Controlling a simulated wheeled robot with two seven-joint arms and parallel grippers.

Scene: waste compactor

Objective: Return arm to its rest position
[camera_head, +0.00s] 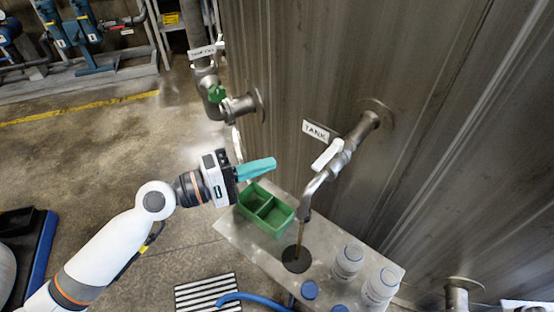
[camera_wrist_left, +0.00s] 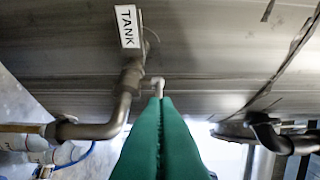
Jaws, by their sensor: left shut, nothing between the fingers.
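My left arm (camera_head: 110,245) comes in from the left in the head view. Its gripper (camera_head: 262,167) has teal fingers that are closed together with nothing between them. The fingers point right toward the tank wall, above the far end of a green divided tray (camera_head: 281,222). In the left wrist view the two teal fingers (camera_wrist_left: 160,110) lie side by side and point at the tank. My right gripper is in neither view.
A steel tank (camera_head: 430,120) fills the right. White bottles (camera_head: 348,262) stand on the metal shelf (camera_head: 245,243). Another valve (camera_head: 217,94) is behind.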

